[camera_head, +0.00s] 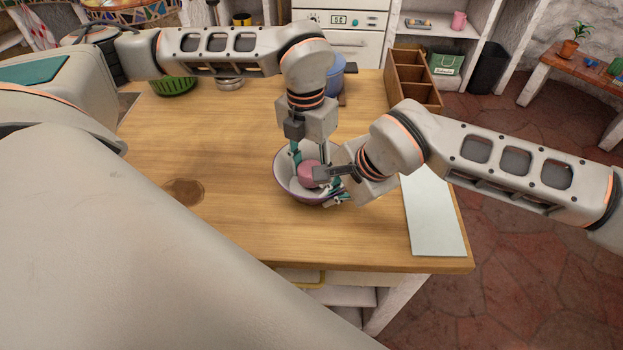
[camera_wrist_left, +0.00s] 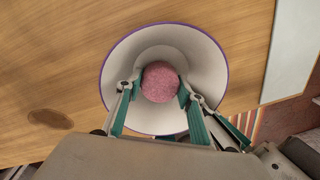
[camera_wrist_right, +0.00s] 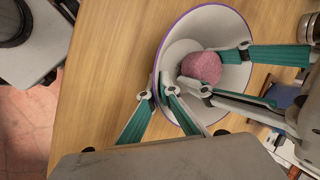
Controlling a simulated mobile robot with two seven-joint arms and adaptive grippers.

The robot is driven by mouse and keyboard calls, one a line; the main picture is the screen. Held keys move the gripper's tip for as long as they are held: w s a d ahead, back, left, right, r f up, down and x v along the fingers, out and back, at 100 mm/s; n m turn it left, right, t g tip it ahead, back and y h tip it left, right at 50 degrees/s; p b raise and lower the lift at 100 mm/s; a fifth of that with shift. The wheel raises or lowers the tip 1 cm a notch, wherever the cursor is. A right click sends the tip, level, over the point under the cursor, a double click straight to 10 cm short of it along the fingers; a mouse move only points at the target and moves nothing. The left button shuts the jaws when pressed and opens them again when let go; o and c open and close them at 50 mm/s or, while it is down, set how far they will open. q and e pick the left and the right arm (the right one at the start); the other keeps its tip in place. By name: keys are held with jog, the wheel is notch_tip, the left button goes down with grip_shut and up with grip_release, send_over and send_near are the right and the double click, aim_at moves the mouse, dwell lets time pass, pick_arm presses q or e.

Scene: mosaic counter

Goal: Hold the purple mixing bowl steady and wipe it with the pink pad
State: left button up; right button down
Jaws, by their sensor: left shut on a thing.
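The purple-rimmed mixing bowl (camera_head: 283,182), pale inside, stands on the wooden counter; it also shows in the left wrist view (camera_wrist_left: 215,60) and the right wrist view (camera_wrist_right: 232,28). The round pink pad (camera_wrist_left: 160,82) is inside the bowl, between the fingers of my left gripper (camera_wrist_left: 160,92), which is shut on it. The pad also shows in the right wrist view (camera_wrist_right: 202,67). My right gripper (camera_wrist_right: 157,93) is at the bowl's near right rim, one finger inside and one outside. A gap shows between its fingers; contact with the wall is unclear.
A pale board (camera_head: 433,215) lies right of the bowl. A wooden divided box (camera_head: 412,78), a blue pot (camera_head: 333,76) and a green basket (camera_head: 173,86) stand toward the back. A dark round mark (camera_head: 183,192) is on the counter at left. The counter's front left is clear.

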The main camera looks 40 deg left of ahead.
pick_arm(q)
jog(key=shift+w+d+f, duration=0.1)
jog(key=shift+w+d, duration=0.3)
jog(key=shift+d, duration=0.2)
jog(key=shift+w+a+f, duration=0.1)
jog(key=shift+w+a, duration=0.2)
jog(key=shift+a, duration=0.2)
jog(key=shift+s+a, duration=0.1)
jog(key=shift+a, duration=0.45)
jog(key=shift+s+a+f, duration=0.15)
jog(key=shift+s+a, duration=0.3)
jog(key=shift+a, duration=0.05)
jog(key=shift+s+f, duration=0.1)
jog(key=shift+s, duration=0.5)
jog(key=shift+s+d, duration=0.4)
jog(key=shift+d, duration=0.2)
jog(key=shift+w+d, duration=0.15)
jog(key=shift+d, duration=0.55)
jog(key=shift+w+d, duration=0.45)
jog(key=shift+w, duration=0.65)
jog(key=shift+a, duration=0.1)
jog(key=shift+a, duration=0.1)
